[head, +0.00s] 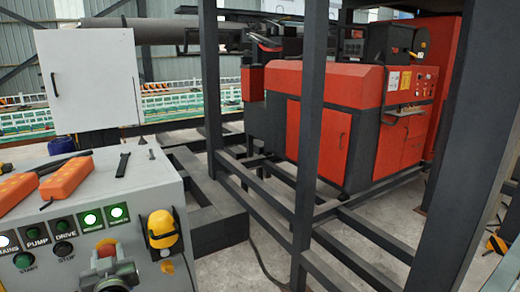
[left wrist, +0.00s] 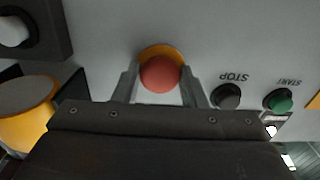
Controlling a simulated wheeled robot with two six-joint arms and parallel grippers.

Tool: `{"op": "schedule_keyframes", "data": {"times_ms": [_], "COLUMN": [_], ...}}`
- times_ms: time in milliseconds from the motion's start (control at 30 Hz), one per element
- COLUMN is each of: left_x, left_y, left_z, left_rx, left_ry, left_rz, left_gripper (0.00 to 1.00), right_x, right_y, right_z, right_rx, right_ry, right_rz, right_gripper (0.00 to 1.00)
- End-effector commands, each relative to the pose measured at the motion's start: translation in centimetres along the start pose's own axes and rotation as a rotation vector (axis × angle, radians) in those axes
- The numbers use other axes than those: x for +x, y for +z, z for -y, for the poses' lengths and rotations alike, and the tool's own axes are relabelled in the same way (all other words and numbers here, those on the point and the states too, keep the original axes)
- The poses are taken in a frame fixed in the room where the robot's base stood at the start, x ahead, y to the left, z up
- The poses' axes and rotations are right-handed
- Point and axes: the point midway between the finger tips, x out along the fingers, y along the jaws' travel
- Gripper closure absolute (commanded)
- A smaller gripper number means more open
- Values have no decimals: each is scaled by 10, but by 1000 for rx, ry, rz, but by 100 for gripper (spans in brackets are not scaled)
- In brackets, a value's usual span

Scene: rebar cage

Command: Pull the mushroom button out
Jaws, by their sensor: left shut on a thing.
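The red mushroom button (head: 106,245) sits on the front face of the grey control console (head: 140,185), below the lit indicators. In the left wrist view, the red button (left wrist: 160,73) shows with its yellow collar (left wrist: 160,50) behind it. My left gripper (head: 110,268) is in front of the console, its two fingers on either side of the button. In the left wrist view, the left gripper (left wrist: 161,80) is shut on the button. Parts of the button are hidden by the gripper in the head view. My right gripper is not in view.
A yellow dome-shaped item (head: 162,228) sticks out right of the button. Beside it in the left wrist view are black STOP (left wrist: 228,96) and green START (left wrist: 278,100) buttons. Orange handsets (head: 66,178) lie on the console top. Dark steel posts (head: 312,110) stand to the right.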

Motion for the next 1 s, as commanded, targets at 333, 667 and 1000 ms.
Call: {"op": "schedule_keyframes", "data": {"times_ms": [333, 667, 1000], "left_x": [-1, -10, -10], "left_y": [0, 1, 0], "left_z": [0, -1, 0], "left_rx": [0, -2, 0], "left_ry": [1, 1, 1], "left_rz": [0, 1, 0], "left_gripper": [94, 94, 44], "right_x": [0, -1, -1], "right_y": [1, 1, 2], "right_z": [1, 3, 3], "right_rx": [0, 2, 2], "right_ry": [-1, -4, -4], "right_rz": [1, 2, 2], "right_gripper": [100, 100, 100]}}
